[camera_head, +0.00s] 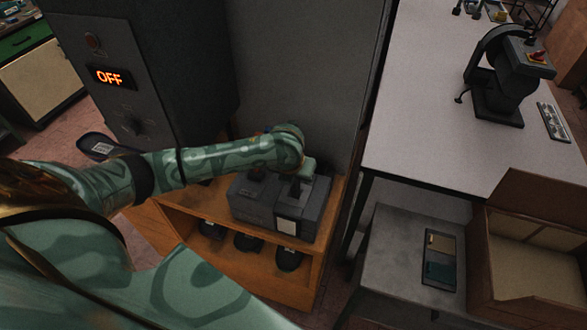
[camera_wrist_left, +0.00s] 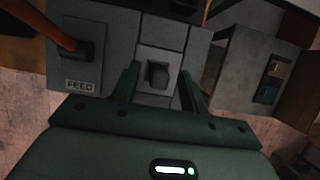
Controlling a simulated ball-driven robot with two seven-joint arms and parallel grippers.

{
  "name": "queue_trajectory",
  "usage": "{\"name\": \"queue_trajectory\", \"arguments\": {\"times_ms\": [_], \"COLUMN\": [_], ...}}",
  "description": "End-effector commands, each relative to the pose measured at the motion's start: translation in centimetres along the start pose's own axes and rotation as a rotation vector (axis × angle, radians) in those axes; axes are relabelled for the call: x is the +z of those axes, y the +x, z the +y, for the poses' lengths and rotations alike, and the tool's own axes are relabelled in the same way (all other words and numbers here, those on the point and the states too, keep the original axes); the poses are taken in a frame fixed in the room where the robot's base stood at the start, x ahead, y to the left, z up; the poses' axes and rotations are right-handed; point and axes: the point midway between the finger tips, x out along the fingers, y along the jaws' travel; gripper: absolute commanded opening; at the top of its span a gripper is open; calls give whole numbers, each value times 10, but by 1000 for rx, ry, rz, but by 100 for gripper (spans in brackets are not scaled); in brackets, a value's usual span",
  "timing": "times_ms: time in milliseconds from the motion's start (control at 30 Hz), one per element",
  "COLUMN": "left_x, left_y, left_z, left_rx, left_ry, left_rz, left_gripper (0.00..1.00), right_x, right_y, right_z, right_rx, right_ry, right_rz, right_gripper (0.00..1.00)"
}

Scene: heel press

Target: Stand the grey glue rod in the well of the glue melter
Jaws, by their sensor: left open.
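A dark grey two-part machine (camera_head: 252,206), which looks like the glue melter, sits on the wooden shelf unit. In the left wrist view its left part carries a FEED label (camera_wrist_left: 79,86) and an orange lever (camera_wrist_left: 52,30). A small dark block (camera_wrist_left: 158,75) stands in a pale grey recess of the right part; I cannot tell whether it is the glue rod or a fixed part. My left gripper (camera_wrist_left: 158,78) is open, its fingers either side of that block, with no contact visible. In the head view the wrist hides most of the fingers. My right gripper is not in view.
A dark cabinet with an OFF display (camera_head: 110,77) rises behind my left arm. Dark heel-like pieces (camera_head: 248,241) fill the lower shelf. At right are a white table (camera_head: 420,120) with a press (camera_head: 498,80), a grey side table (camera_head: 385,262) with a small tray, and a cardboard box (camera_head: 520,265).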

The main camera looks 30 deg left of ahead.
Motion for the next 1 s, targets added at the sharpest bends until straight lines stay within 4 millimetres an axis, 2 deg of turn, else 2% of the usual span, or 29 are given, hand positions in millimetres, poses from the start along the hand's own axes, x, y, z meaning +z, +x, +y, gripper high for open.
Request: {"name": "queue_trajectory", "arguments": {"times_ms": [167,400,600,800,1000], "left_x": [2,2,2,0,0], "left_y": [-31,-98,-141,-159,-160], "left_z": [0,0,0,0,0], "left_rx": [-1,-2,-1,0,-1], "left_ry": [3,3,3,1,0], "left_rz": [-4,-4,-4,-1,-1], "left_gripper": [44,44,44,44,44], "right_x": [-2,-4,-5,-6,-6], "right_y": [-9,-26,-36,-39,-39], "right_z": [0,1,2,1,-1], "right_rx": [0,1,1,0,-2], "right_ry": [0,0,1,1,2], "right_rz": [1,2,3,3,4], "right_gripper": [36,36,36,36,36]}}
